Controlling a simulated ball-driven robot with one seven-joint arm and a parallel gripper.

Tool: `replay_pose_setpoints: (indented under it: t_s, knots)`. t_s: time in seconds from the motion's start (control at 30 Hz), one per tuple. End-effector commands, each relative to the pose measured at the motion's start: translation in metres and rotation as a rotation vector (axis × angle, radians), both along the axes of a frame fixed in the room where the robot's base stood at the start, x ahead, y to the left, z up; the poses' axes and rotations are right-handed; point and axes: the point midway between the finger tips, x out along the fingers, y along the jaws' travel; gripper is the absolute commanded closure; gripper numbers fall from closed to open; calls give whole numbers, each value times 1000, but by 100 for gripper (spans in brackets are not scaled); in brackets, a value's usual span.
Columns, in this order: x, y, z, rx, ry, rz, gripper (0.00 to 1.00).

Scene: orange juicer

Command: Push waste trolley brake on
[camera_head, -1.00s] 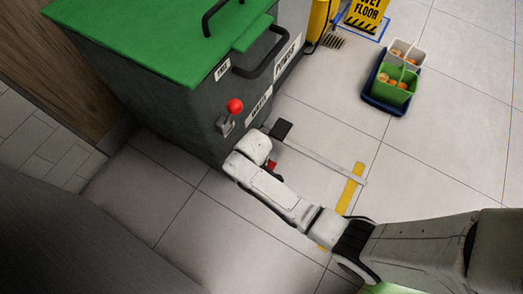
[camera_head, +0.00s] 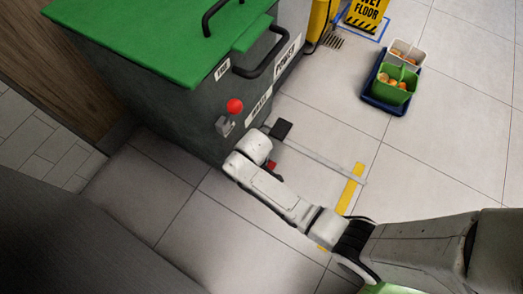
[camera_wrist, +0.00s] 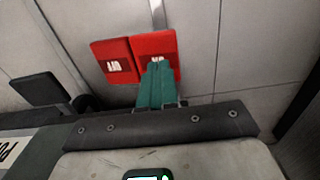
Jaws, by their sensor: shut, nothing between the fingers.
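The waste trolley (camera_head: 190,105) is a dark grey bin with a green lid, at the upper left in the head view. Low at its side, the wrist view shows two red brake pedals side by side. The left pedal (camera_wrist: 114,64) has a white label that seems to read OFF upside down. The right pedal (camera_wrist: 165,45) has a partly covered label that seems to read ON. My gripper (camera_wrist: 157,70) is shut and empty, its teal fingers overlapping the right pedal; I cannot tell whether they touch. In the head view my arm hides the gripper; a bit of red (camera_head: 272,165) shows beside it.
A red-knobbed lever (camera_head: 234,106) and a black handle (camera_head: 262,60) stick out from the trolley. A black pedal (camera_head: 281,129) sits low beside it, also in the wrist view (camera_wrist: 38,90). Yellow tape (camera_head: 351,188) marks the floor.

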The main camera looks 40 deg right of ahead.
Motion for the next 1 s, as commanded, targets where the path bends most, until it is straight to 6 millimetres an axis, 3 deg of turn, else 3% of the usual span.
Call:
replay_pose_setpoints:
  t_s: [1.0]
  knots:
    - [0,0,-10,0,0,0,100]
